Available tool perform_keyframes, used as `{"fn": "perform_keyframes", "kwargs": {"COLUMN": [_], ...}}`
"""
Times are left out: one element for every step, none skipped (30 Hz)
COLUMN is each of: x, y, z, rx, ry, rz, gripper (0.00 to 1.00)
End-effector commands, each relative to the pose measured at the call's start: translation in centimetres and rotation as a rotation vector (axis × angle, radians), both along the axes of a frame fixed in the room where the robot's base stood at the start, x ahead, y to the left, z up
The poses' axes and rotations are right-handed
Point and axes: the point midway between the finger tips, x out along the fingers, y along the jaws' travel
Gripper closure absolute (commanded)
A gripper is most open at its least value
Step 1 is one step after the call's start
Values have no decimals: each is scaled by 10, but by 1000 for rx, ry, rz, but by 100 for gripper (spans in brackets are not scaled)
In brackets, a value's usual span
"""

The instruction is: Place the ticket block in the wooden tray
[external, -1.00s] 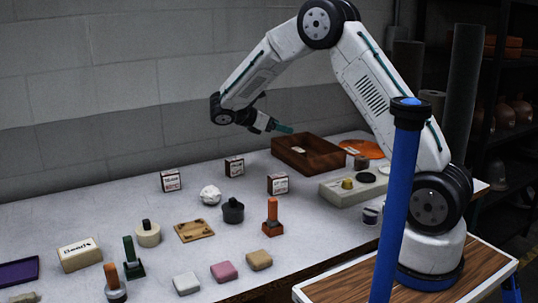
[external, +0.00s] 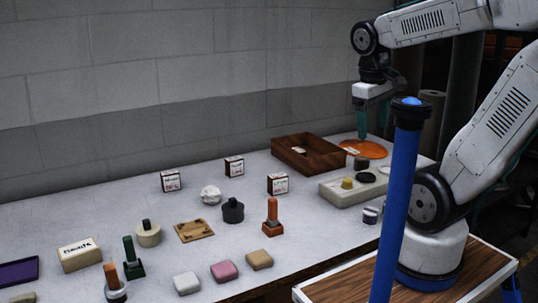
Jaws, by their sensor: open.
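The brown wooden tray (external: 325,163) stands at the back right of the table, with a small pale piece (external: 299,150) inside. An orange round mat (external: 372,151) lies behind and right of it, with a small pale item (external: 350,150) at its left edge. I cannot tell for sure which thing is the ticket block. My gripper (external: 362,136) points down over the orange mat, right of the tray. It is open, its teal fingers seen nearly edge-on, and I see nothing held in it.
Several labelled boxes, including one (external: 277,184) in front of the tray, stand mid-table. A pale slab (external: 345,193) with round pieces lies right of them. Stamps and coloured blocks fill the front left. A blue post (external: 396,205) stands before my arm.

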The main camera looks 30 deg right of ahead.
Motion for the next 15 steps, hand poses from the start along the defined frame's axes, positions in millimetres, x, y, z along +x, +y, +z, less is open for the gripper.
{"fn": "perform_keyframes", "kwargs": {"x": [-14,-19,-26,-29,-33,-36,-38,-39,-40,-41,-41,-41,-41,-40,-40], "y": [3,5,8,10,12,13,14,15,16,16,16,16,16,16,16], "z": [-3,-5,-8,-9,-11,-13,-13,-14,-15,-15,-15,-15,-15,-15,-15], "rx": [35,55,78,93,106,118,126,132,137,139,140,140,140,139,139], "ry": [-35,-51,-68,-79,-88,-97,-103,-107,-110,-111,-112,-112,-111,-111,-111], "rz": [-48,-73,-102,-119,-135,-152,-161,-168,-175,-178,-179,-179,-179,-178,-178], "gripper": [28,28,28,28,28,28,28,28,28,28,28,28,28,28,28]}}
